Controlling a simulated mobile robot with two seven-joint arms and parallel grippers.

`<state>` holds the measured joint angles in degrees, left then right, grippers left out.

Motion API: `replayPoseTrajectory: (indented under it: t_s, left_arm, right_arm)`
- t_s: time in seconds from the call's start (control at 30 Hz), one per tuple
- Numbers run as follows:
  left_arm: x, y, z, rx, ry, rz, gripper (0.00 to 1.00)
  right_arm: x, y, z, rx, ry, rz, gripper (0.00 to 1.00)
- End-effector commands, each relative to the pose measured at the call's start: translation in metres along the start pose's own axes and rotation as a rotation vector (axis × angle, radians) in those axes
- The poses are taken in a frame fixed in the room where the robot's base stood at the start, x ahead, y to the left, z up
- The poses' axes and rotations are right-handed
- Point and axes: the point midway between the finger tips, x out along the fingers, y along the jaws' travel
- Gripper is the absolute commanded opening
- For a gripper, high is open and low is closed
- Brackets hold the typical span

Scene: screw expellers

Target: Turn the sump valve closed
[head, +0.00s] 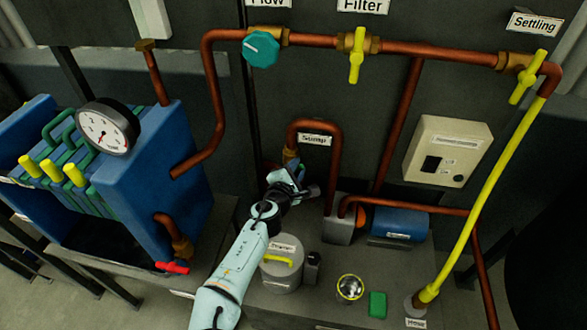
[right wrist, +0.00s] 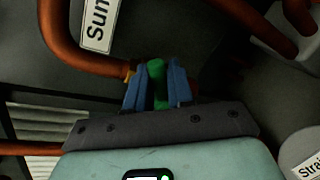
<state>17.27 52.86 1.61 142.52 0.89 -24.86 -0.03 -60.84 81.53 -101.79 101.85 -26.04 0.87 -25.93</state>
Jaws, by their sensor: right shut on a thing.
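The sump valve has a green handle (right wrist: 156,72), seen in the right wrist view upright between the two blue fingers of my right gripper (right wrist: 157,88). The fingers are shut on the handle. A bit of the valve's brass body shows beside the left finger, where a copper pipe ends. In the head view my right gripper (head: 292,172) reaches to the low end of the copper pipe loop, left of the sump label (head: 315,139), and hides most of the valve. My left gripper is not in view.
A blue plate press with a gauge (head: 106,127) stands at the left. The strainer pot (head: 281,265) is right of my forearm. A blue motor (head: 398,224) lies at the right. Along the top pipe are a teal knob (head: 260,49) and yellow valve handles (head: 356,55).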

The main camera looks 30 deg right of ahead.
Motion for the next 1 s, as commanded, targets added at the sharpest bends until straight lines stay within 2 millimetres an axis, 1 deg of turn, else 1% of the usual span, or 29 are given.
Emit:
replayPoseTrajectory:
  t_s: [0.2,0.5,0.7,1.0]
  left_arm:
    - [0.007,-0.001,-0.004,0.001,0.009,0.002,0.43]
    - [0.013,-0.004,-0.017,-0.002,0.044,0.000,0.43]
    - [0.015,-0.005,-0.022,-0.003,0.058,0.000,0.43]
    - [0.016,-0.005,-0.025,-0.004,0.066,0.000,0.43]
  right_arm:
    - [0.002,-0.007,-0.001,0.199,0.054,-0.001,0.00]
    - [0.004,-0.013,-0.004,0.426,0.115,0.000,0.00]
    - [0.004,-0.016,-0.005,0.522,0.141,0.000,0.00]
    - [0.005,-0.017,-0.006,0.585,0.158,0.001,0.00]
